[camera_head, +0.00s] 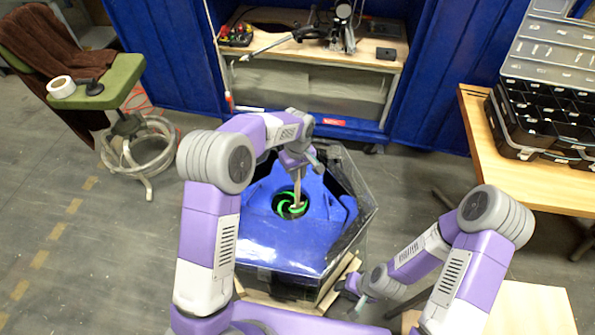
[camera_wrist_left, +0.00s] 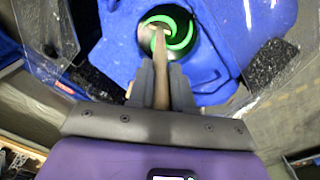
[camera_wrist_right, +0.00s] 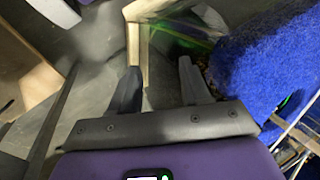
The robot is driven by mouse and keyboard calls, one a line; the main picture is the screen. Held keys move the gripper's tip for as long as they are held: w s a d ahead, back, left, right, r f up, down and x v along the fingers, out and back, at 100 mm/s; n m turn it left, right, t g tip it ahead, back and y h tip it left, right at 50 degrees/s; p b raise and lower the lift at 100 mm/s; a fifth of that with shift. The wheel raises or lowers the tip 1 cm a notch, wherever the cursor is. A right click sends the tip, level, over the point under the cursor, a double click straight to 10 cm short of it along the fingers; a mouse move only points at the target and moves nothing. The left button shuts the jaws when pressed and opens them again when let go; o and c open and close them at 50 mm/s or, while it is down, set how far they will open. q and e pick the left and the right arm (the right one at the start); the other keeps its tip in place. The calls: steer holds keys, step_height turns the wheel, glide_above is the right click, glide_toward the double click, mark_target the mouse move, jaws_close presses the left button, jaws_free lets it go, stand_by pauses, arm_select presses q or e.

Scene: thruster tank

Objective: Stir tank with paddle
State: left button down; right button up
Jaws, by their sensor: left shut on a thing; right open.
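The tank (camera_head: 348,233) has clear angled walls and a blue inside with a round dark opening in its middle. A bright green swirl (camera_head: 283,209) shows in that opening, and also in the left wrist view (camera_wrist_left: 181,32). My left gripper (camera_head: 296,172) is above the tank, shut on the paddle (camera_head: 297,190), a thin tan stick. In the left wrist view the paddle (camera_wrist_left: 161,65) runs from between the fingers to the opening; its far end lies over or in the green, I cannot tell how deep. My right gripper (camera_wrist_right: 160,75) is open and empty, low beside the tank's near right side.
The tank stands on a wooden frame (camera_head: 345,275). A wooden workbench (camera_head: 385,53) with tools is behind it. A table with an open black case (camera_head: 550,125) stands at the right. A green stool (camera_head: 115,80) with a tape roll is at the left. Floor at the left is clear.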

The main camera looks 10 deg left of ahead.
arm_select(q)
steer(key=shift+f, duration=0.2)
stand_by(0.3)
steer(key=shift+a, duration=2.6)
steer(key=d+p, duration=0.1)
steer(key=d, duration=0.4)
steer(key=shift+d, duration=0.15)
